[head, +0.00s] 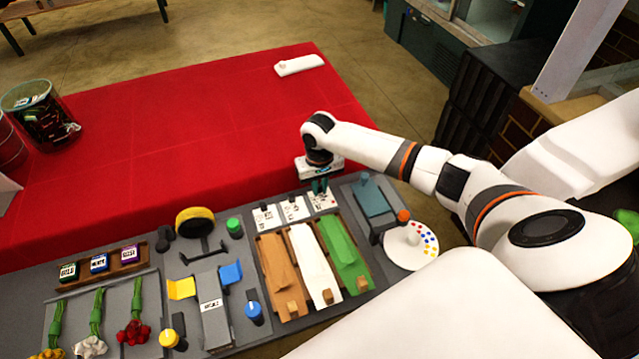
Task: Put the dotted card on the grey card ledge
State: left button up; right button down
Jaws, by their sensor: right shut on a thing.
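My right gripper (320,184) comes in from the right, points down and is shut on the card at the right end of a row of three small white cards (324,201). That card has dark marks, too small to read clearly as dots, and the fingers hide its top. It is low over the grey station board; I cannot tell whether it touches. The other two cards, the middle one (294,210) and the left one (265,217), have dark knobs and marks. I cannot identify the grey card ledge for certain. My left gripper is not in view.
Brown, white and green slabs (345,256) lie just in front of the cards. A blue-grey block (374,198) and a round white palette (411,246) are to the right. A grey stand (214,325) with yellow and blue wings is left. The red table (180,130) is mostly clear.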

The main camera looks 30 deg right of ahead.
jog(key=shift+p, duration=0.4)
dwell(0.3)
jog(key=shift+f+p, duration=0.25)
jog(key=shift+p, duration=0.05)
dwell(0.6)
jog(key=c, duration=1.3)
grip_release()
jog(key=shift+o, duration=0.3)
jog(key=o, duration=0.3)
jog(key=shift+o, duration=0.2)
jog(key=shift+r, duration=0.1)
